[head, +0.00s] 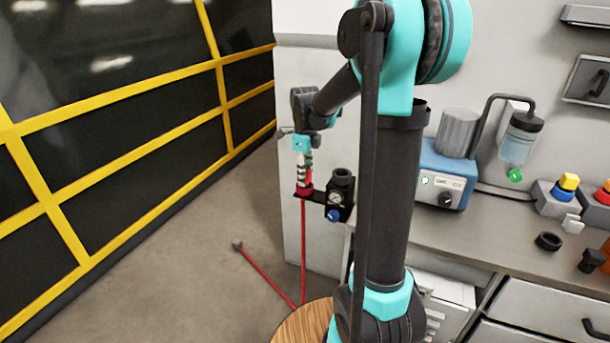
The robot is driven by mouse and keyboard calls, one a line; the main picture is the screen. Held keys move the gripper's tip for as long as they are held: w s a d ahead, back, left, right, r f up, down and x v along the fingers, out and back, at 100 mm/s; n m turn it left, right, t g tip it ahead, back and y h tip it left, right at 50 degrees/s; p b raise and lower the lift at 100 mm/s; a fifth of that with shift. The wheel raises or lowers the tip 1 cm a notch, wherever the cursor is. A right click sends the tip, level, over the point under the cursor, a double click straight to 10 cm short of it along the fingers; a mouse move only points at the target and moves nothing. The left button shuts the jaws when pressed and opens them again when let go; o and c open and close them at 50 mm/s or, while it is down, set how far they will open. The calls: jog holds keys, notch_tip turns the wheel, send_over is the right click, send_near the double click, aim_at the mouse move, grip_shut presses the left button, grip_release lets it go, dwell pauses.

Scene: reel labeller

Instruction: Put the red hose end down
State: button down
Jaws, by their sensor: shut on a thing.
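My gripper (304,168) is at left of centre in the head view, pointing down. It is shut on the red hose end (305,189), which is upright beside a black bracket. The red hose (303,245) hangs straight down from it. Its lower part disappears behind the edge of a round wooden top (303,325). A second red length runs from there to a small grey end (238,244) on the floor. I cannot tell whether the hose end touches the bracket or is seated in it.
The bench (450,232) holds a blue device (447,178), a bottle (520,140) and several coloured buttons. A yellow-framed dark barrier (130,92) stands left. Floor between is open.

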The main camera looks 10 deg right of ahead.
jog(key=c, duration=1.1)
grip_release()
jog(key=shift+f, duration=0.1)
jog(key=shift+c, duration=0.2)
notch_tip(320, 180, up, 12)
jog(key=s+d+f+n+t, duration=0.2)
jog(key=s+f+n, duration=0.8)
jog(key=s+n, duration=0.1)
jog(key=s+d+f+n+t, duration=0.2)
jog(key=s+f+n, duration=0.9)
jog(key=n, duration=0.2)
jog(key=shift+f+n, duration=0.15)
jog(key=shift+n, duration=0.25)
